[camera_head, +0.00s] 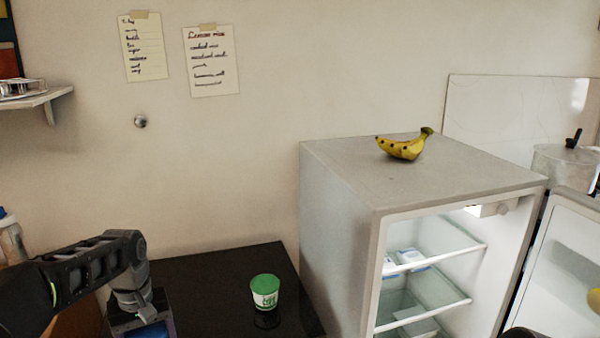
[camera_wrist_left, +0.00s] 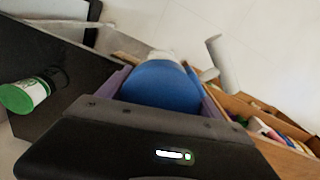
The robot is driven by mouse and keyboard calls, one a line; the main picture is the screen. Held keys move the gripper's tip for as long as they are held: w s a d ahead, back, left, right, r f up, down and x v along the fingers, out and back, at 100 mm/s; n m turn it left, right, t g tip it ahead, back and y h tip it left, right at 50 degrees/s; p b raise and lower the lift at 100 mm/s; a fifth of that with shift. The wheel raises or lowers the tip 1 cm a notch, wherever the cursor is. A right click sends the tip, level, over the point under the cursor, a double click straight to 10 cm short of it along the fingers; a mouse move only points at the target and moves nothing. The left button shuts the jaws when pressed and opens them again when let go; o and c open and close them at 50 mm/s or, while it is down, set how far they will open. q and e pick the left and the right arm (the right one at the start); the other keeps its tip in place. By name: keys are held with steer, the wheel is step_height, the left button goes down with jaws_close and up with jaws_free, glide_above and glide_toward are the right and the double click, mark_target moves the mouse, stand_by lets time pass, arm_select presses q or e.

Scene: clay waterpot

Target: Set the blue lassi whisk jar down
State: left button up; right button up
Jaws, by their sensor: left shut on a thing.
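The blue lassi whisk jar (camera_wrist_left: 160,86) sits between the two finger pads of my left gripper in the left wrist view, with a pale part beyond its blue body. My left gripper (camera_wrist_left: 163,98) is shut on it. In the head view my left gripper (camera_head: 146,330) is at the bottom edge, over the left part of the black counter (camera_head: 215,272). A little blue shows there, but most of the jar is hidden or out of frame. I cannot tell whether the jar's base touches the counter. My right gripper is not in view.
A green and white cup (camera_head: 265,291) stands on the counter right of my left gripper. An open fridge (camera_head: 335,215) with bananas (camera_head: 404,147) on top borders the counter's right. A bottle (camera_head: 11,238) stands far left. A wooden box (camera_wrist_left: 250,112) holds small items. The counter behind the cup is clear.

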arm_select(q)
steer(key=d+f+m, duration=0.2)
steer(key=d+m, duration=0.1)
steer(key=d, duration=0.3)
steer(key=w+d+f+m, duration=0.1)
steer(key=d+f+m, duration=0.2)
steer(key=d, duration=0.4)
steer(key=shift+f, duration=0.2)
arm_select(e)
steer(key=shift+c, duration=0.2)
